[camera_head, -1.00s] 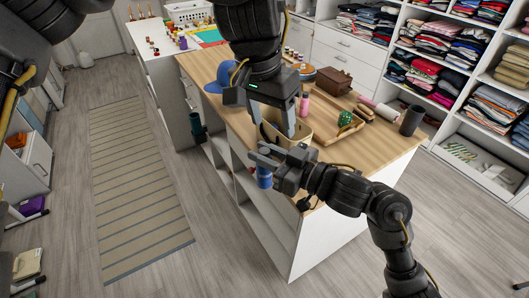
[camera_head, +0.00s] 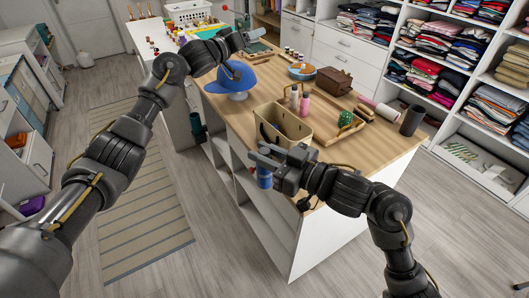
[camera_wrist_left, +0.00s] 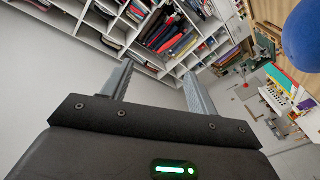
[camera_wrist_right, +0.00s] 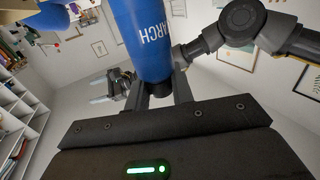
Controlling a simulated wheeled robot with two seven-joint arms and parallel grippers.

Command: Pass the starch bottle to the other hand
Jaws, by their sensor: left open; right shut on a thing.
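The starch bottle is blue with white lettering, partly readable as "ARCH" in the right wrist view (camera_wrist_right: 146,38). My right gripper (camera_head: 260,156) is shut on it beside the island's front edge. In the head view, the bottle (camera_head: 264,178) shows just below the right fingers, and the rest is hidden. My left gripper (camera_head: 256,36) is open and empty, well away from the bottle, above the far part of the island. Its two spread fingers show in the left wrist view (camera_wrist_left: 157,88) with nothing between them.
The wooden-topped island (camera_head: 340,165) carries a tan basket (camera_head: 296,125) close behind my right gripper. A blue cap (camera_head: 230,78) on a stand is below my left arm. A wooden tray (camera_head: 326,139), pink bottle (camera_head: 304,103) and brown box (camera_head: 334,82) stand further right.

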